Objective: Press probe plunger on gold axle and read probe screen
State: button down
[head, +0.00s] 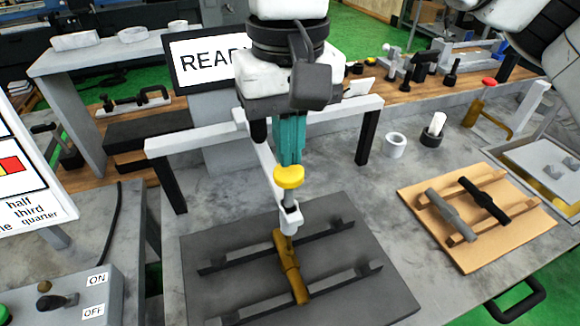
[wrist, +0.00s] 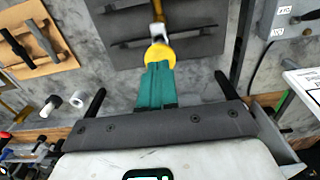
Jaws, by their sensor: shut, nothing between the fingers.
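The gold axle (head: 291,268) lies across the rails of a dark plate, below the probe. The probe (head: 290,218) stands upright over it, with its tip at the axle; contact is too small to judge. Its yellow plunger cap (head: 289,178) is on top and also shows in the wrist view (wrist: 159,54). My gripper (head: 290,162), with teal fingers, is shut and empty directly above the cap. The fingertips meet the cap in the picture; I cannot tell if they press it. The probe screen (head: 205,58) shows "READ", its right part hidden behind my wrist.
A white frame (head: 190,141) on dark legs spans behind the probe. A wooden tray (head: 477,218) with grey and black axles lies right. An ON/OFF box (head: 70,297) is front left.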

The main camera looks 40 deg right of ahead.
aim_at(289, 174)
jog(key=shift+f+b, duration=2.15)
jog(key=shift+f, duration=0.4)
jog(key=shift+r, duration=0.1)
dwell(0.6)
jog(key=shift+r+p, duration=2.5)
jog(key=shift+r, duration=1.5)
jog(key=shift+s+f, duration=0.1)
jog(key=shift+f, duration=0.05)
